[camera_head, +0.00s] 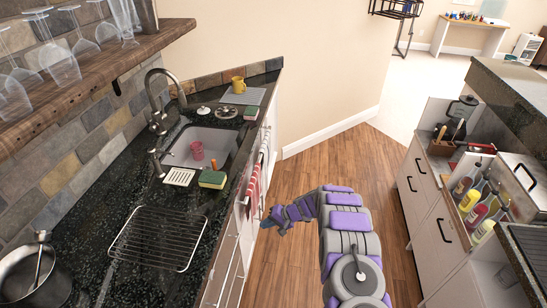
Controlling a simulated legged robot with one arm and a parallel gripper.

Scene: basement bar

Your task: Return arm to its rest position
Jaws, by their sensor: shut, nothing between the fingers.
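My arm rises from the bottom right of the picture, grey with purple panels, and bends over to the left. My gripper (267,222) is at its far end, small and dark at the tip. It is shut and empty, over the wooden floor beside the left counter's front edge. From this view it is apart from the red striped towel (253,190) hanging on the counter front. I cannot tell its exact distance from the cabinet.
The left stone counter (90,195) holds a sink (215,140), wire rack (158,238), sponge (212,179), yellow mug (238,85) and pot (35,275). Bottles (474,200) stand at the right cabinets (425,200). The wooden floor (335,165) between is clear.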

